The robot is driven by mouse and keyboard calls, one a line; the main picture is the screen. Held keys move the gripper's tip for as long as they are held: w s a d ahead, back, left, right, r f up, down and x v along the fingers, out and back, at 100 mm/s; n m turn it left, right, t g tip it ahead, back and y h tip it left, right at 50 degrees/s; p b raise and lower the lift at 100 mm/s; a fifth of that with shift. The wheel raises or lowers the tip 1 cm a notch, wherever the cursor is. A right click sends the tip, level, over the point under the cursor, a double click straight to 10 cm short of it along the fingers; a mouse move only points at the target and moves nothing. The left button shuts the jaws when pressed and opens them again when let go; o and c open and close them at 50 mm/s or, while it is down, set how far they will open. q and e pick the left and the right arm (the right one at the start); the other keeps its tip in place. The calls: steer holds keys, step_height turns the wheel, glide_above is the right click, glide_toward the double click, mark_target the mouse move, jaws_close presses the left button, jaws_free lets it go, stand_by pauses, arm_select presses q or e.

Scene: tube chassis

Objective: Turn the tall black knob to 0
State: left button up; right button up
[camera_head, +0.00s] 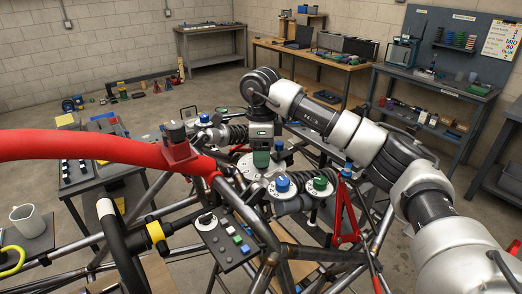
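My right gripper (261,157) reaches in from the right and points down over a white round dial (246,169) on the tube frame. Its fingertip area looks green and hides whatever stands at the middle of that dial. I cannot tell whether the fingers are shut on a knob. A dark, tall cylindrical knob (175,131) stands on a red bracket on the red tube. A small black knob (205,217) sits on a white dial on the button panel. I cannot tell which is the task's knob; dial marks are too small to read. My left gripper is not in view.
Blue (282,184) and green (320,183) knobs on white dials stand just in front of my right gripper. A red tube (100,146) crosses at the left. A red stand (346,215) rises at the right. Several tubes crowd the space below.

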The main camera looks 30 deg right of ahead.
step_height(320, 180, up, 9)
steer(key=shift+r+b, duration=0.15)
steer(key=shift+b, duration=0.6)
steer(key=shift+r, duration=0.7)
steer(key=shift+r, duration=0.1)
